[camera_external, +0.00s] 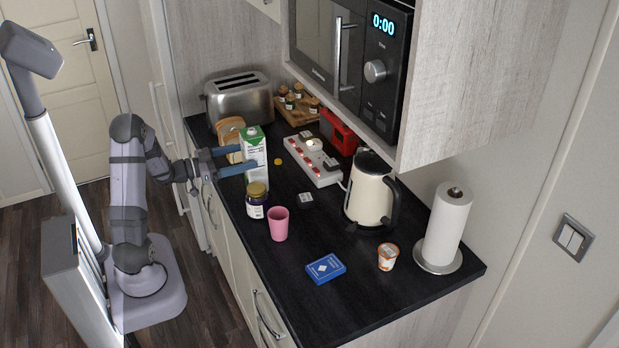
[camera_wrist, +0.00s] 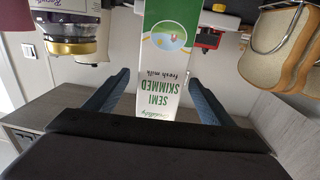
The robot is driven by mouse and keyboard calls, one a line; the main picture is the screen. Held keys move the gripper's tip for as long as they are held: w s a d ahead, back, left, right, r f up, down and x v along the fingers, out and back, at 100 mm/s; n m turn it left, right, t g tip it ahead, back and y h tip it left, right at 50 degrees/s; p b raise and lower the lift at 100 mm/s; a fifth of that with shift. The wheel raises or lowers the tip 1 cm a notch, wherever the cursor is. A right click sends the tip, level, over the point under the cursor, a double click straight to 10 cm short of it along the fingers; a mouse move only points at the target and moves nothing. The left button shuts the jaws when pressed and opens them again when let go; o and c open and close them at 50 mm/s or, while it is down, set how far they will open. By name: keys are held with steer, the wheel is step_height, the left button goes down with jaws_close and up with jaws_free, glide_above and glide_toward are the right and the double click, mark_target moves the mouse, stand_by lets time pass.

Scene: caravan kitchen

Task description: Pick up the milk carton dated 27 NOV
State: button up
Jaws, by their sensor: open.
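One milk carton, white with a green top (camera_external: 253,149), stands upright near the counter's left edge. In the wrist view the carton (camera_wrist: 165,60) appears upside down, with "SEMI SKIMMED fresh milk" on its face. No date is readable in either view. My gripper (camera_external: 247,157) is open at the carton, its blue fingers level and pointing right. In the wrist view my gripper (camera_wrist: 160,78) has one finger to either side of the carton, with gaps showing between fingers and carton.
A dark jar (camera_external: 257,201) and a pink cup (camera_external: 278,223) stand on the near side of the carton. Bread slices (camera_external: 229,132) in a rack and a toaster (camera_external: 240,98) are behind it. A power strip (camera_external: 311,161) and kettle (camera_external: 370,190) are to the right.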

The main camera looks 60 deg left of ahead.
mark_target(254, 154)
steer(key=shift+w+d+p, duration=0.1)
steer(key=shift+w+p, duration=0.4)
steer(key=shift+w, duration=1.4)
steer(key=c, duration=1.4)
